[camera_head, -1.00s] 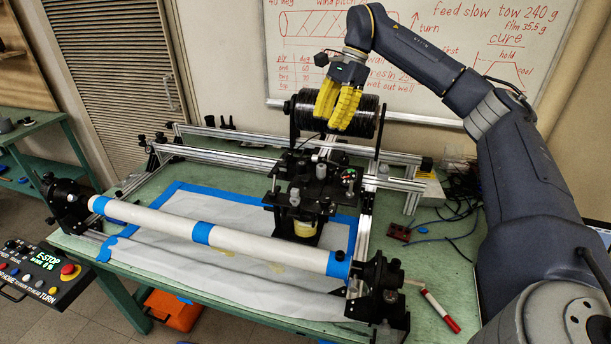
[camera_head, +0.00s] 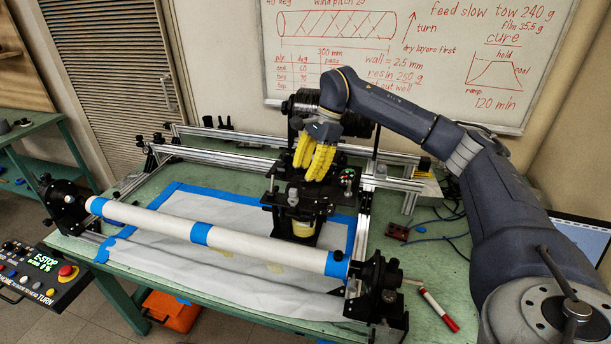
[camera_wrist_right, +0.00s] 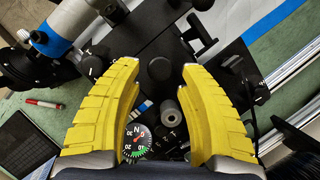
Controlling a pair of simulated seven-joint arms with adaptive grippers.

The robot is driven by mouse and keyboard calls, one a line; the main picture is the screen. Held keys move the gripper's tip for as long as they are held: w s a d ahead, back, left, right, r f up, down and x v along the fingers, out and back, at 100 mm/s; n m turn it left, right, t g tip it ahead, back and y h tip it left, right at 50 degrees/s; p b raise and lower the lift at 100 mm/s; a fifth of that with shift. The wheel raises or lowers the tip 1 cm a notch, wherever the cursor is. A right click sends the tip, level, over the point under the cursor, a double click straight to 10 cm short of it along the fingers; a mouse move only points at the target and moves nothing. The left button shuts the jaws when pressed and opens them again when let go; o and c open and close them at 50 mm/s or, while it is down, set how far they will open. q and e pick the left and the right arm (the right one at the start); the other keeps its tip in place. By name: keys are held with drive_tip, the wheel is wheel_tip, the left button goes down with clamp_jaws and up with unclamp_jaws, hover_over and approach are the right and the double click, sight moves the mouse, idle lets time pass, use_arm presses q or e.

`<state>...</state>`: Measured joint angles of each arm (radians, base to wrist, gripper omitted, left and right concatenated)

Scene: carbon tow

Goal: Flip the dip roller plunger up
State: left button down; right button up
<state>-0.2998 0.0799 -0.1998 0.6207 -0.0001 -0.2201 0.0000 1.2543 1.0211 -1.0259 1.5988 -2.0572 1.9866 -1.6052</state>
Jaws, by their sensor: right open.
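The black carriage (camera_head: 272,197) with its small fittings stands on the rails behind the long white tube (camera_head: 260,250). My right gripper (camera_head: 308,176) has yellow ribbed fingers and hangs over the carriage top, pointing down. In the right wrist view the fingers (camera_wrist_right: 162,66) are spread apart with nothing gripped. A round black knob (camera_wrist_right: 160,69) shows between the fingertips, and a grey cylindrical knob (camera_wrist_right: 170,109) sits nearer the palm. I cannot tell which of these is the dip roller plunger, or whether a fingertip touches anything. My left gripper is not in view.
A round dial (camera_wrist_right: 137,135) sits by one finger in the wrist view. The black tow spool (camera_head: 358,105) is behind the carriage. A red and white marker (camera_head: 438,309) lies on the green bench at right. An E-stop panel (camera_head: 45,278) is at left.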

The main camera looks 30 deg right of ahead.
drive_tip(key=shift+x, duration=0.95)
clamp_jaws()
drive_tip(key=shift+f, duration=0.1)
